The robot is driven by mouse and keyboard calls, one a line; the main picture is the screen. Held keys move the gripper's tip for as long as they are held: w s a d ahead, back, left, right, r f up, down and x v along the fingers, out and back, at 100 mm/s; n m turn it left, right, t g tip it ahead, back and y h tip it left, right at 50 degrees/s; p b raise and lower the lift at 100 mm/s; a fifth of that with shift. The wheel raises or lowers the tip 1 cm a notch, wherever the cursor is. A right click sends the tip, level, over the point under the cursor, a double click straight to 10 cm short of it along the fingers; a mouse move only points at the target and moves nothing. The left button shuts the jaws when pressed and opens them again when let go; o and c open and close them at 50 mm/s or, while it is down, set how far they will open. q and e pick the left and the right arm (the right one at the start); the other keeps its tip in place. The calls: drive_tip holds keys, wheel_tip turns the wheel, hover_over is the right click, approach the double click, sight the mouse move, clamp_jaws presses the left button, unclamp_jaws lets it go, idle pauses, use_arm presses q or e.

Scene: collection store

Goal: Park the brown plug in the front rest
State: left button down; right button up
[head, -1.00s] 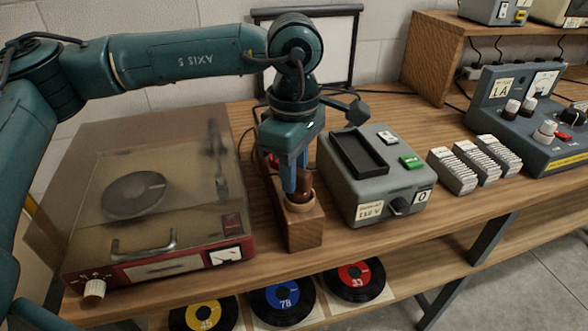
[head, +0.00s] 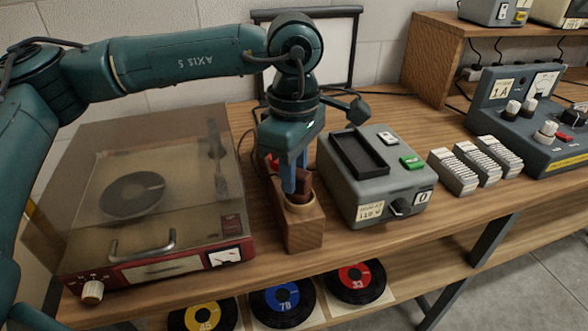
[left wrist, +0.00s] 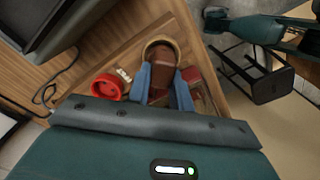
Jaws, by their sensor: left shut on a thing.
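The brown plug (head: 304,183) is upright between the blue fingers of my left gripper (head: 294,184), which is shut on it. It also shows in the left wrist view (left wrist: 160,58), between the fingers. The wooden rest block (head: 305,232) stands on the bench below. Its front rest has a pale ring (head: 301,207), and the plug's lower end is at this ring. In the left wrist view the ring (left wrist: 154,41) curves around the plug's end. How deep the plug sits I cannot tell. My right gripper is not in view.
A red round piece (left wrist: 106,88) sits beside the plug on the block. A record player (head: 150,260) with a tinted lid stands close on the left. A grey box (head: 378,185) with a dark tray stands close on the right. Bare bench lies in front of it.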

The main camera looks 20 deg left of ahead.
use_arm(q)
drive_tip(key=shift+f+b, duration=0.55)
drive_tip(key=shift+f, duration=0.1)
drive_tip(key=c, duration=1.5)
unclamp_jaws()
